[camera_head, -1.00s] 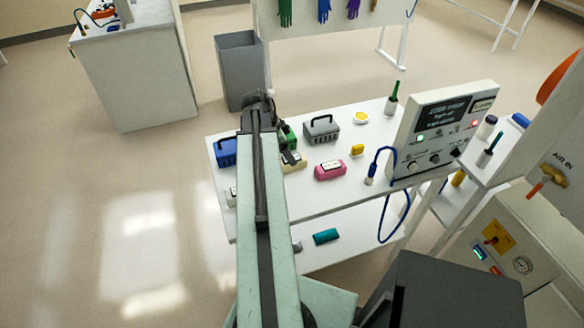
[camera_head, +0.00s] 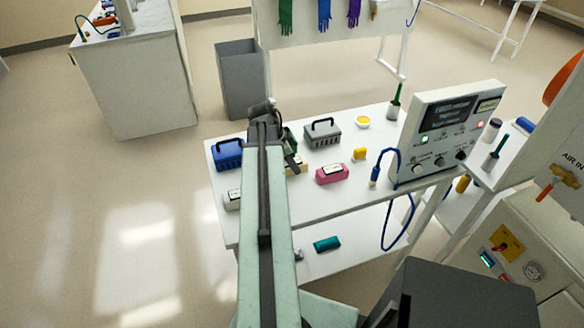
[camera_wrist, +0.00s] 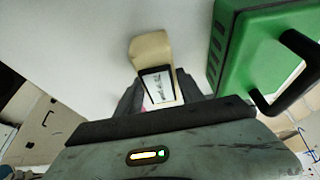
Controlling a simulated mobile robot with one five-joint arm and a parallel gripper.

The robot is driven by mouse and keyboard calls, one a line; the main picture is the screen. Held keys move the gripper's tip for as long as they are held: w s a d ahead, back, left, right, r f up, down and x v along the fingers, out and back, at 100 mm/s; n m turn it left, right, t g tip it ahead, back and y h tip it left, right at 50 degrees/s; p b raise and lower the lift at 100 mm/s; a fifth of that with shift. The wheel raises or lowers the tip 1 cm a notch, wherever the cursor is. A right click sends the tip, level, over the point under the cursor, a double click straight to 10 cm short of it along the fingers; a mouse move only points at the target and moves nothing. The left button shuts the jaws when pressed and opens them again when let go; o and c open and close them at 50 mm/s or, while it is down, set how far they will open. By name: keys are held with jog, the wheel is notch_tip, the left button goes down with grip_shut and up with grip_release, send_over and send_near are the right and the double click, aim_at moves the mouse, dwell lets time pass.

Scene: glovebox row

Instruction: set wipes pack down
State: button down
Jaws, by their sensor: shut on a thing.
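A cream wipes pack with a dark-framed white label (camera_wrist: 151,50) sits between the two fingers of my gripper (camera_wrist: 160,92) in the wrist view. My gripper is shut on it. In the head view the pack (camera_head: 299,168) shows only partly beside the end of my arm, above or on the white table (camera_head: 350,192). My gripper (camera_head: 292,161) is partly hidden there by my arm. I cannot tell whether the pack touches the tabletop. A green case with a black handle (camera_wrist: 240,45) stands close to the right of the pack in the wrist view.
A blue case (camera_head: 228,154), grey case (camera_head: 322,134), pink pack (camera_head: 332,174), yellow block (camera_head: 360,154) and pale pack (camera_head: 233,199) surround the spot. A control panel (camera_head: 446,135) stands at the right. A teal pack (camera_head: 327,243) lies on the lower shelf.

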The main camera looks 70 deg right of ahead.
notch_tip(320, 180, up, 10)
jog(key=p, duration=1)
jog(key=shift+r, duration=0.15)
jog(key=s+a+r+m+y+p, duration=0.1)
jog(key=s+r+m+p, duration=0.15)
jog(key=s, duration=0.75)
jog(key=s+a+r+m+y+p, duration=0.1)
jog(key=s+r+m+p, duration=0.15)
jog(key=s, duration=0.75)
jog(key=s+a+r+m+y+p, duration=0.1)
jog(key=s+r+m+p, duration=0.15)
jog(key=s, duration=0.65)
jog(key=s+a+r+m+y+p, duration=0.1)
jog(key=s+a+m, duration=0.3)
jog(key=s+a, duration=0.4)
jog(key=s+a+r+m+y+p, duration=0.2)
jog(key=s+a+r+m+p, duration=0.2)
jog(key=s+a, duration=0.4)
jog(key=s+m, duration=0.1)
jog(key=s, duration=0.6)
jog(key=shift+a, duration=0.2)
